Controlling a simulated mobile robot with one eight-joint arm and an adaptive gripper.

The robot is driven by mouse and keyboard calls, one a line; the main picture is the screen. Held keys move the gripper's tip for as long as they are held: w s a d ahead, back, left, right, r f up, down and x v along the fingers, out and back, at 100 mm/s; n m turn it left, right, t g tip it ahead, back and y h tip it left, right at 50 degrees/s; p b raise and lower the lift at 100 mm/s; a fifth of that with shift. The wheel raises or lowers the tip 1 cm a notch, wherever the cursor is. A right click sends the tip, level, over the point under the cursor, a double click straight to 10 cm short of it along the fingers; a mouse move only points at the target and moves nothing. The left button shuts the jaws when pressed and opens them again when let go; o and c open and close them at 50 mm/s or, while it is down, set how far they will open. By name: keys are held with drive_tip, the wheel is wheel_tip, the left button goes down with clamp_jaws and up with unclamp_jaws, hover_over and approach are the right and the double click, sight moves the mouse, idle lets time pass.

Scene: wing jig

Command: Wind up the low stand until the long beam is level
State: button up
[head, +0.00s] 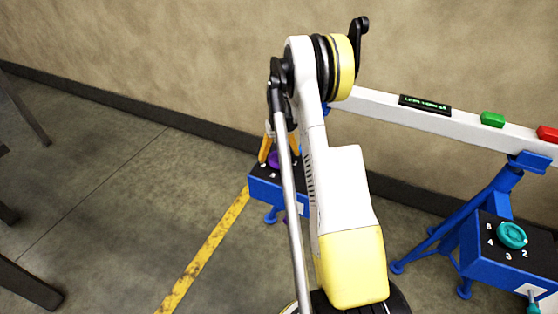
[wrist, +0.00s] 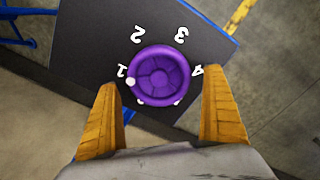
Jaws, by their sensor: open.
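The long white beam (head: 380,106) runs along the wall and slopes down to the right in the head view; I cannot tell its true tilt. A blue stand (head: 262,187) at its left end carries a purple knob (wrist: 160,76) on a black numbered dial plate. The knob's white dot is by the 1. My gripper (wrist: 160,84) is open above this dial, its orange fingers on either side of the knob, apparently apart from it. My arm hides part of this stand. A second blue stand (head: 474,220) at the right has a teal knob (head: 511,235) with numbers around it.
A dark display (head: 424,104) with green text too small to read sits on the beam, beside a green block (head: 492,119) and a red block (head: 547,133). A yellow floor line (head: 207,250) runs left of the stands. The floor to the left is mostly clear.

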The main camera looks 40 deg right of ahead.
drive_tip(key=shift+f, duration=0.4)
drive_tip(key=c, duration=1.2)
drive_tip(key=shift+m, duration=0.3)
drive_tip(key=m, duration=0.5)
drive_tip(key=shift+d, duration=0.15)
drive_tip(key=m, duration=0.6)
drive_tip(key=shift+s+b, duration=0.2)
drive_tip(key=shift+b, duration=0.1)
